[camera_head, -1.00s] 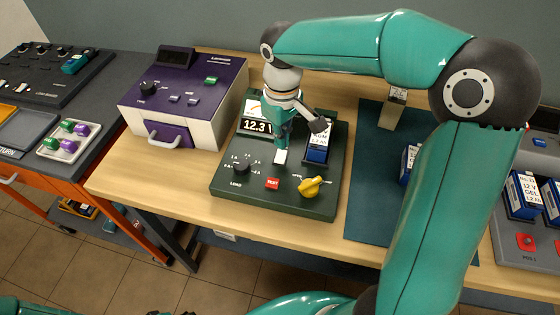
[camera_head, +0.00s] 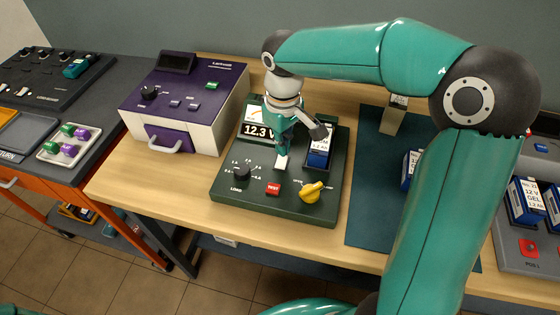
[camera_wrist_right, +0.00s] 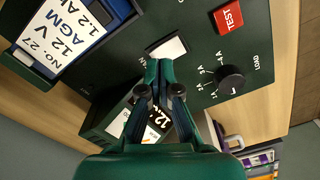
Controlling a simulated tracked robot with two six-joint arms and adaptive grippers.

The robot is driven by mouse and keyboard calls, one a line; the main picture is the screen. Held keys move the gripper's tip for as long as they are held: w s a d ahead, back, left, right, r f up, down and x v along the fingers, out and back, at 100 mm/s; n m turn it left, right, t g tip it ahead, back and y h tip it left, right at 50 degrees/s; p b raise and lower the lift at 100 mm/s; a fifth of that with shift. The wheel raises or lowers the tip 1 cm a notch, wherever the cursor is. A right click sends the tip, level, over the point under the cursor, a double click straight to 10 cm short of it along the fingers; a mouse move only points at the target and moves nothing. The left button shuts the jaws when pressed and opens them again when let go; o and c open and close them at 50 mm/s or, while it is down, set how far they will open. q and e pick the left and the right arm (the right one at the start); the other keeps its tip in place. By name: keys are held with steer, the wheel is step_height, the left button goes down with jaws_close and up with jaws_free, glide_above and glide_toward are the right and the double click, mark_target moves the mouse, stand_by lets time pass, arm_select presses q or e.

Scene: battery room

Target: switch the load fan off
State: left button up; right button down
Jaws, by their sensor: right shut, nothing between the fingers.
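The dark green battery tester (camera_head: 232,192) stands on the wooden bench and its display reads 12.3 V. A white rocker switch (camera_head: 281,162) sits mid-panel; it also shows in the right wrist view (camera_wrist_right: 168,50). I take it for the fan switch, but its label is not readable. Which way it is tilted I cannot tell. My right gripper (camera_head: 283,151) points down, shut and empty, with its tips (camera_wrist_right: 158,70) at the switch's edge. Whether they touch is unclear. My left gripper is out of view.
A blue battery (camera_head: 318,155) sits in the tester's cradle, right of my gripper. A black load knob (camera_head: 241,172), red TEST button (camera_head: 273,188) and yellow selector (camera_head: 312,192) lie nearer the front. A purple charger (camera_head: 184,95) stands to the left.

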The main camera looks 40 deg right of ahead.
steer(key=shift+f+b, duration=0.9)
steer(key=shift+f, duration=0.3)
stand_by(0.9)
steer(key=shift+r, duration=0.1)
step_height(320, 180, up, 7)
steer(key=p, duration=0.6)
stand_by(0.6)
